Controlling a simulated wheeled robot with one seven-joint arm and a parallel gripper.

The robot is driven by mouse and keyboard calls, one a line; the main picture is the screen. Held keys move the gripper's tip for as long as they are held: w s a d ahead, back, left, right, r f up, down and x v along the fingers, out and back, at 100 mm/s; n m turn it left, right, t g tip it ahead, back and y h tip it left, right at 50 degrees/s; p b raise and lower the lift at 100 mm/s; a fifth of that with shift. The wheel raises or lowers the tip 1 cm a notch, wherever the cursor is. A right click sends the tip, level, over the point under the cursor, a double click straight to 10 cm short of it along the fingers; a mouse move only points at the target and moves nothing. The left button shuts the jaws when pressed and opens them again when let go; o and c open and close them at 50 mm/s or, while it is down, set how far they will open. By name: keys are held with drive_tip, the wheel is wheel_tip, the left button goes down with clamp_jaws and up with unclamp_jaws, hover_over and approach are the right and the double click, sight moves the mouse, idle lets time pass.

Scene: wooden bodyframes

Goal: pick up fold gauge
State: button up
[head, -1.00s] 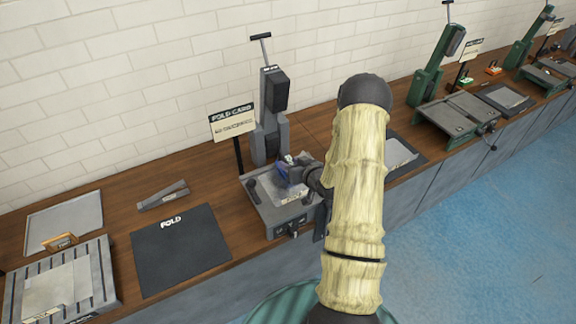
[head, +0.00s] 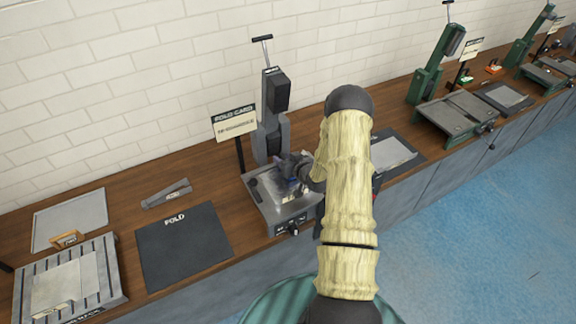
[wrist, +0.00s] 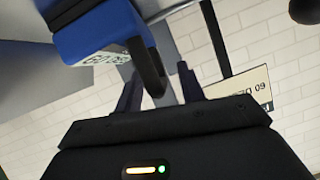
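A blue block with a white printed label (wrist: 90,35), likely the fold gauge, shows at the upper left in the wrist view. A dark bar (wrist: 147,65) stands out beside it. My gripper (wrist: 160,88) has its two dark fingers spread, with the bar's end near the gap; contact cannot be told. My arm hides part of this area.
The grey press (head: 270,120) rises behind my gripper, with the fold card sign (head: 234,121) to its left. A black FOLD mat (head: 184,248), a grey angled metal piece (head: 166,194) and a tray (head: 70,218) lie further left. Green presses (head: 437,70) stand to the right.

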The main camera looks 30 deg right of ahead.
idle(0.4)
clamp_jaws()
drive_tip(key=shift+r, duration=0.2)
wheel_tip(320, 180, up, 10)
drive_tip(key=b, duration=0.3)
drive_tip(key=shift+f, duration=0.15)
idle(0.7)
